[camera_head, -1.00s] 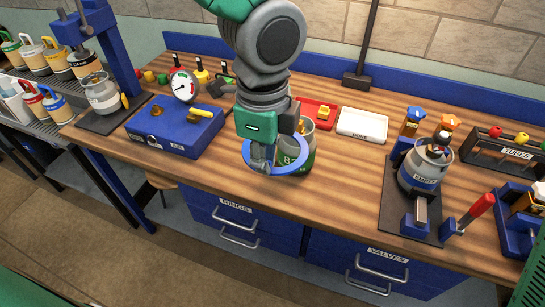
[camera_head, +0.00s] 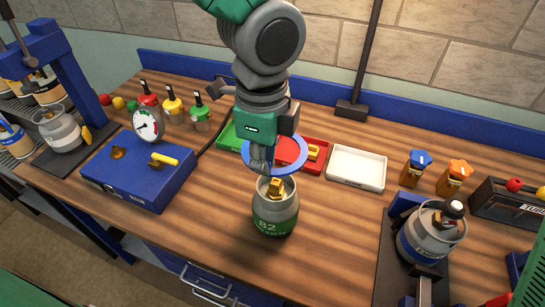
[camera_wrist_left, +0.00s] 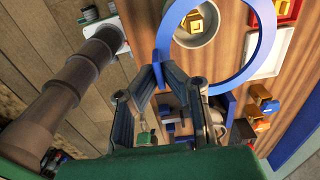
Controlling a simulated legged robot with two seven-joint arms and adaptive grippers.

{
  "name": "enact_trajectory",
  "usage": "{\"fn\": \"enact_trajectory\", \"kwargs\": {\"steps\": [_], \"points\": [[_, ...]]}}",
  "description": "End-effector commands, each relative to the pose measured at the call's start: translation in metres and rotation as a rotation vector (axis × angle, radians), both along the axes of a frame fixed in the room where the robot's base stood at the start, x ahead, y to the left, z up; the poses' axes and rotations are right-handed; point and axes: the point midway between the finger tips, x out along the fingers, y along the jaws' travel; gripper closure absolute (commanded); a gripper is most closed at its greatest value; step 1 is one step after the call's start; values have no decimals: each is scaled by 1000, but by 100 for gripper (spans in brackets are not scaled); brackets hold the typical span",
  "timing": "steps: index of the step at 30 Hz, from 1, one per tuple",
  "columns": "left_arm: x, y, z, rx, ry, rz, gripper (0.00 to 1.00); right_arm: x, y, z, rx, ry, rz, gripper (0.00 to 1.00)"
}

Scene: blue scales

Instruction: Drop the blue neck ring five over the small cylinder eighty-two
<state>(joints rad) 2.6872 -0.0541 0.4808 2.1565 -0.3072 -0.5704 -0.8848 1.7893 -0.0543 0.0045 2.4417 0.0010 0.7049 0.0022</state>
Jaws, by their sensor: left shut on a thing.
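The blue neck ring (camera_head: 297,168) is flat and roughly level in the head view. My left gripper (camera_head: 262,163) is shut on its near left rim, pointing down. The small cylinder (camera_head: 275,215), grey with a green band marked 82 and a brass valve on top, stands upright on the bench. The ring is raised above the cylinder, apart from it. In the left wrist view the ring (camera_wrist_left: 268,58) is pinched at its lower left by the fingertips (camera_wrist_left: 158,72). The cylinder (camera_wrist_left: 190,38) shows through its opening, off-centre to the left. My right gripper is not in view.
A blue case (camera_head: 140,180) with a gauge (camera_head: 147,124) stands left. Red (camera_head: 318,165) and white trays (camera_head: 357,168) lie behind. A grey cylinder (camera_head: 428,240) stands in a clamp at right. Bare wood surrounds the small cylinder.

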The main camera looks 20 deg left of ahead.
Motion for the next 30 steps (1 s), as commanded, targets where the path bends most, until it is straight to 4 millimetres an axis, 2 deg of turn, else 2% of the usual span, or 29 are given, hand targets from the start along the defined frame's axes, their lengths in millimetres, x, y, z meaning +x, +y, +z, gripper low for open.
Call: {"fn": "enact_trajectory", "kwargs": {"steps": [6,21,30], "points": [[1,-4,-2,4,-29,0,100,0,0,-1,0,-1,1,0],[1,-3,-41,2,-28,0,100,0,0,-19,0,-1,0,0],[0,-2,-45,1,-29,1,100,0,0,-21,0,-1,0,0]]}}
